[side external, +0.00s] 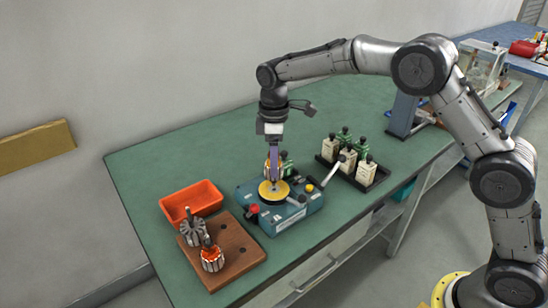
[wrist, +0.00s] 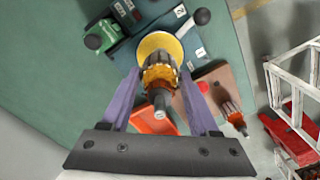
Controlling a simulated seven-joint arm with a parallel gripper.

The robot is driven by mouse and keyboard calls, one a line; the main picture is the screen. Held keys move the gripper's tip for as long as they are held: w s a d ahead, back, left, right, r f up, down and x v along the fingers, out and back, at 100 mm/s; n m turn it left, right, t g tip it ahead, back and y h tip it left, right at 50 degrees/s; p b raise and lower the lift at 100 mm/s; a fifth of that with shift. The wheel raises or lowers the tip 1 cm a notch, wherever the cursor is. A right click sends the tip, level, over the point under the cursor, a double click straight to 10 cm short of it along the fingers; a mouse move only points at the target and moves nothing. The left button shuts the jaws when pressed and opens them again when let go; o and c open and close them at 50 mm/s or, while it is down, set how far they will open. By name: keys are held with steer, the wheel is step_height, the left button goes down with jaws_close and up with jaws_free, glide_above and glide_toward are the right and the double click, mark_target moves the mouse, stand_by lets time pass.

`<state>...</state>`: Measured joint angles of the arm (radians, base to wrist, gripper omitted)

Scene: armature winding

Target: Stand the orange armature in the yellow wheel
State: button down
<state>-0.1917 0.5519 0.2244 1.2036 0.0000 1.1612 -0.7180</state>
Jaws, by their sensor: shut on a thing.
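My gripper (side external: 273,152) is shut on the orange armature (side external: 267,165), holding it by its sides. In the wrist view the armature (wrist: 160,78) sits between the two purple fingers, its shaft end pointing toward the camera. It looks about upright. The yellow wheel (side external: 266,196) lies flat on top of the blue-grey machine, directly below the armature. The wheel also shows behind the armature in the wrist view (wrist: 160,39). The armature's lower end is at or just above the wheel's middle; it is hidden, so I cannot tell whether it is seated.
The machine (side external: 284,222) has a red knob (side external: 254,209) and levers. A brown board (side external: 238,263) holds a grey armature (side external: 193,232) and a red-orange one (side external: 212,259). An orange bin (side external: 178,207) is behind it. A black tray (side external: 381,176) of bottles stands right.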

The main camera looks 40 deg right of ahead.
steer(key=shift+f, duration=1.4)
stand_by(0.4)
steer(key=shift+c, duration=1)
jaws_free()
steer(key=shift+o, duration=0.7)
steer(key=shift+f, duration=0.1)
steer(key=shift+r, duration=2.35)
